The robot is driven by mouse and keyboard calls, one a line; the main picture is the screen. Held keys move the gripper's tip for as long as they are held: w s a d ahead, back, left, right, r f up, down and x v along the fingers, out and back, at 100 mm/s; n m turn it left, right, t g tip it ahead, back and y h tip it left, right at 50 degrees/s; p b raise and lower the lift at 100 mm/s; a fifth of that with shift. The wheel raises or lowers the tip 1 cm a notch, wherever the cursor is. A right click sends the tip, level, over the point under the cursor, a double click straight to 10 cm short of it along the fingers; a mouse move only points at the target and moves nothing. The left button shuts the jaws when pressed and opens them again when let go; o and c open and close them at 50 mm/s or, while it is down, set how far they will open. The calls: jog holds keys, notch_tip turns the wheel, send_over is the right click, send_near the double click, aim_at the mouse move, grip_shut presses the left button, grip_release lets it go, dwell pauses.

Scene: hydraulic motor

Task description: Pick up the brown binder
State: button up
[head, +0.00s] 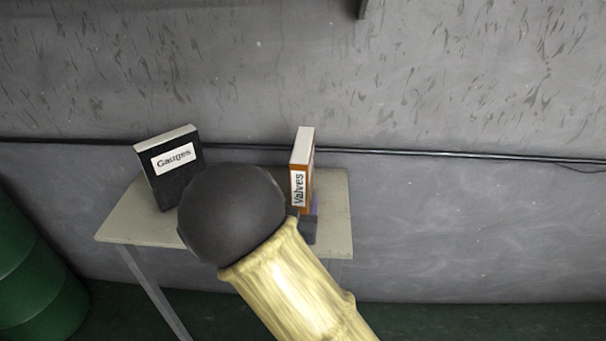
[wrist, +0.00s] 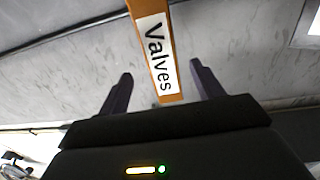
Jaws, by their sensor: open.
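The brown binder (head: 303,177) stands upright on a small table, its orange-brown spine labelled "Valves" facing me. In the wrist view the binder (wrist: 154,50) rises between and beyond the two fingers of my gripper (wrist: 160,85). The fingers are apart, one on each side of the spine, with gaps visible on both sides. In the head view my arm hides most of my gripper; a dark part of it (head: 308,228) shows just below the binder. The binder's lower end is partly hidden there.
A black binder (head: 170,165) labelled "Gauges" stands to the left on the same pale table (head: 335,215). The grey wall (head: 450,210) is close behind the table. A green barrel (head: 35,265) stands at the lower left. The table's right end is clear.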

aim_at(299, 189)
jog(key=w, duration=0.2)
jog(key=w+p, duration=0.1)
jog(key=w, duration=0.1)
jog(key=shift+w+d, duration=0.1)
jog(key=shift+d, duration=0.15)
jog(key=shift+w, duration=0.2)
jog(key=w, duration=0.1)
jog(key=w+p, duration=0.1)
jog(key=w, duration=0.1)
jog(key=w+p, duration=0.1)
jog(key=w, duration=0.1)
jog(key=shift+w+d+f, duration=0.1)
jog(key=shift+d+f, duration=0.05)
jog(key=shift+f, duration=0.1)
jog(key=c, duration=1.4)
